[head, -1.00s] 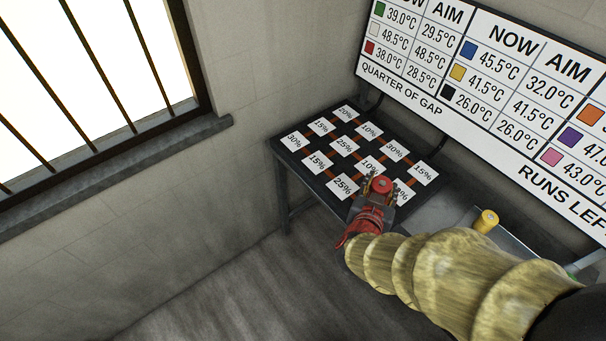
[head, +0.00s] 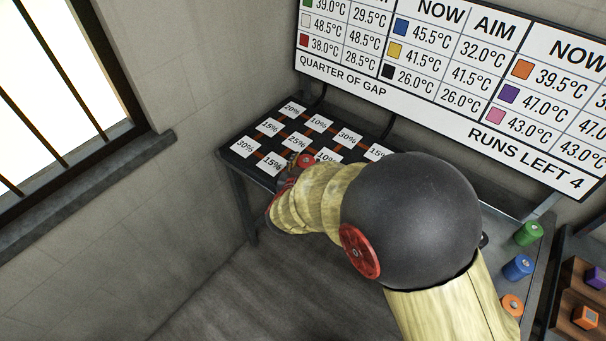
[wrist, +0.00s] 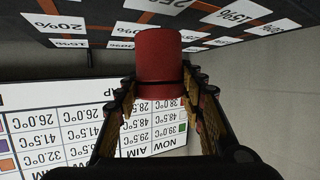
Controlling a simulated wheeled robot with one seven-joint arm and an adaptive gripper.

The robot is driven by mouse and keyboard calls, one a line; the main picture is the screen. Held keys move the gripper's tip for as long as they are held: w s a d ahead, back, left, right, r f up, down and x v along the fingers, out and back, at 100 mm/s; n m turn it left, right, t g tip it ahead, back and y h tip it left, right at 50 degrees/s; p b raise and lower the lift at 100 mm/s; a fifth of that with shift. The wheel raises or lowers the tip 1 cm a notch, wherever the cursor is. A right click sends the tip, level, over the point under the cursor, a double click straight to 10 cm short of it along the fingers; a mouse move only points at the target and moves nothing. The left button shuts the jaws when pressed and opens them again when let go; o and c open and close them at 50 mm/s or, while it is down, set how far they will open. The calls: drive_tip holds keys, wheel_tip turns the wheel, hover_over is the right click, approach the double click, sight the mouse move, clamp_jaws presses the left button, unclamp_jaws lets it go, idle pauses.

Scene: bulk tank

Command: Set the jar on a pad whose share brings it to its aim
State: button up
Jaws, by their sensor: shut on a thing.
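My gripper (head: 297,166) is shut on a red jar (head: 306,160), above the dark table (head: 233,158) of white percent pads. In the wrist view the jar (wrist: 160,55) stands between both fingers (wrist: 160,88), with pads behind it. I cannot tell whether it touches a pad. In the head view, the jar is beside a 25% pad (head: 297,142) and a 10% pad (head: 328,157). A 15% pad (head: 271,162) and a 30% pad (head: 245,147) show to the left. My arm hides the near-right pads. The board (head: 440,70) lists red at 38.0°C, aim 28.5°C, "quarter of gap", 4 runs left.
Green (head: 529,233), blue (head: 518,267) and orange (head: 512,304) jars stand on a grey bench at right. A dark rack (head: 563,285) with coloured blocks is beyond them. A barred window and wall bound the left; floor before the table is clear.

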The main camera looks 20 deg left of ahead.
drive_tip(key=shift+w+a+f, duration=0.35)
drive_tip(key=shift+a+f, duration=0.05)
drive_tip(key=shift+f, duration=0.3)
wheel_tip(320, 180, down, 3)
drive_tip(key=shift+w+a+f+b, duration=0.1)
drive_tip(key=shift+f+b, duration=0.1)
drive_tip(key=shift+b, duration=1.05)
drive_tip(key=shift+r, duration=0.1)
drive_tip(key=o, duration=1.2)
drive_tip(key=shift+c, duration=0.2)
drive_tip(key=shift+o, duration=0.4)
